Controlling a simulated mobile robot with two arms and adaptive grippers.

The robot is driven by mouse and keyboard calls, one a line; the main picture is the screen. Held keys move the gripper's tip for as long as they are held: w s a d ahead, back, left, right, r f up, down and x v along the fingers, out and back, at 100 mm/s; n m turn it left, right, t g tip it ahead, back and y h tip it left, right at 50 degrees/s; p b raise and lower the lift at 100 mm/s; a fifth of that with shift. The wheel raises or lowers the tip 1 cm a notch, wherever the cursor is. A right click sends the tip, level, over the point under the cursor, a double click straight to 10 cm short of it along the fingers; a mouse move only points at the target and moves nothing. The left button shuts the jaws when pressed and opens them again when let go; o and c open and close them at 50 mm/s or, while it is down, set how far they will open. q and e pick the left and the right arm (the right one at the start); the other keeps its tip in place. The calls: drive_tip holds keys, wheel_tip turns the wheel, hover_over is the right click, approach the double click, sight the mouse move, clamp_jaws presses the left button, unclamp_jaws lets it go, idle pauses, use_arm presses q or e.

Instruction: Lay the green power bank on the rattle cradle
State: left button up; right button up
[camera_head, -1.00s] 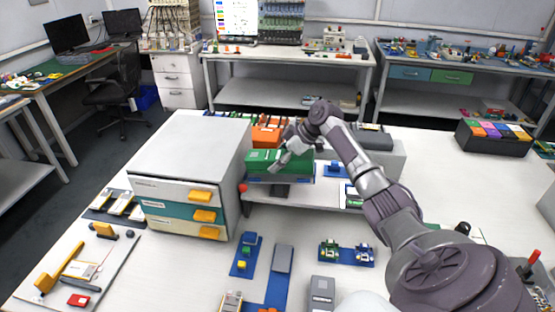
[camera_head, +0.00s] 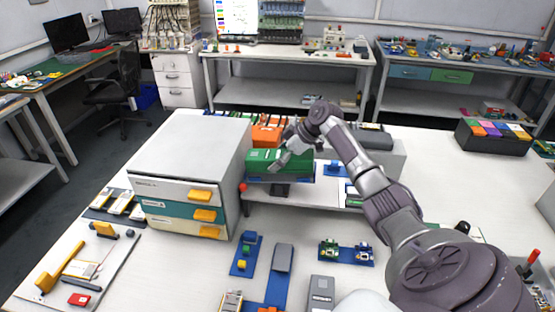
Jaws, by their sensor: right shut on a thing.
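The green power bank (camera_head: 262,160) is a green block on the small raised shelf, right of the drawer cabinet. My right gripper (camera_head: 283,163) reaches in from the right and is shut on the power bank from above. A blue base (camera_head: 305,180) shows under and beside the power bank. I cannot tell whether the power bank rests on it or is slightly above it, nor whether this base is the rattle cradle. My left gripper is not in view.
A drawer cabinet (camera_head: 190,160) with yellow handles stands directly left of the power bank. An orange block (camera_head: 266,135) is behind it. Blue trays with small parts (camera_head: 347,254) lie in front. A dark box with coloured tops (camera_head: 493,138) stands at the right. The table's right middle is clear.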

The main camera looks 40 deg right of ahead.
sight(277, 154)
drive_tip(key=shift+f+b, duration=0.8)
drive_tip(key=shift+f, duration=0.4)
drive_tip(key=o, duration=1.5)
drive_tip(key=shift+o, duration=0.3)
wheel_tip(277, 154, up, 10)
